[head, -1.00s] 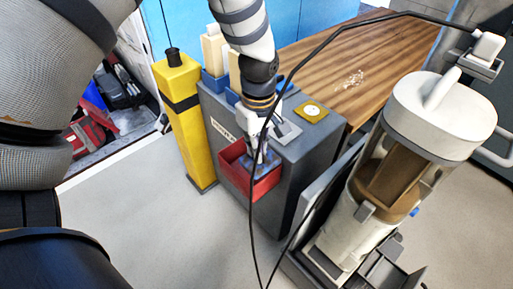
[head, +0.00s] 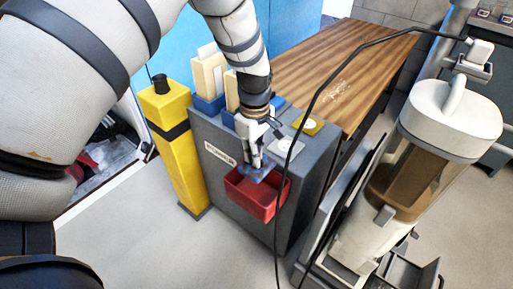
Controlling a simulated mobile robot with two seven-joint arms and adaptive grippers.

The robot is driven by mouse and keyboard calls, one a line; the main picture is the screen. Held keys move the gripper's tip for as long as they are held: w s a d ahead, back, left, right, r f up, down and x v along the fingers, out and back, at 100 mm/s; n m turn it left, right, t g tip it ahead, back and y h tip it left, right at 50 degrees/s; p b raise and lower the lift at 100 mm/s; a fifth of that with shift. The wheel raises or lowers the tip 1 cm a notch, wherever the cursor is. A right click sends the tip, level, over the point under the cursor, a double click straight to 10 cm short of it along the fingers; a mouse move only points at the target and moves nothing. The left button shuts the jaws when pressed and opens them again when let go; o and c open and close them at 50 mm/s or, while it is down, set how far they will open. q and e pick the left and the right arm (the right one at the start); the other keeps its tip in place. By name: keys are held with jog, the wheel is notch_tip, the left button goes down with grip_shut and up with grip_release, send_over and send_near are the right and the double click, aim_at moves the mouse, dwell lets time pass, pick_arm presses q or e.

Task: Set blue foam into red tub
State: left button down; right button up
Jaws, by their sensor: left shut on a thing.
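The red tub (head: 262,201) is fixed to the front of a grey cabinet, its open top facing up. My left gripper (head: 255,168) comes down from above and is shut on the blue foam (head: 262,177), a small bluish piece. The foam is at the tub's back rim, over part of the opening. Whether it touches the rim or the tub's inside, I cannot tell. The gripper covers part of the foam. My right gripper is not in view.
A yellow post (head: 174,140) stands left of the grey cabinet (head: 222,150). Cream blocks in blue holders (head: 208,103) stand on its top. A wooden table (head: 340,62) is behind. A white canister machine (head: 440,125) with a dark cable stands right.

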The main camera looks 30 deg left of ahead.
pick_arm(q)
jog(key=shift+f+b, duration=1.35)
jog(key=shift+f, duration=3.35)
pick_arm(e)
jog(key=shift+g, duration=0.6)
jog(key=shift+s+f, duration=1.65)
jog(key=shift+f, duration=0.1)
pick_arm(q)
jog(key=c, duration=1.6)
grip_release()
notch_tip(320, 180, up, 12)
notch_tip(320, 180, up, 6)
jog(key=p, duration=0.2)
jog(key=shift+a+f+p, duration=0.1)
jog(key=shift+f+p, duration=0.15)
jog(key=shift+p, duration=0.05)
jog(key=shift+f, duration=0.25)
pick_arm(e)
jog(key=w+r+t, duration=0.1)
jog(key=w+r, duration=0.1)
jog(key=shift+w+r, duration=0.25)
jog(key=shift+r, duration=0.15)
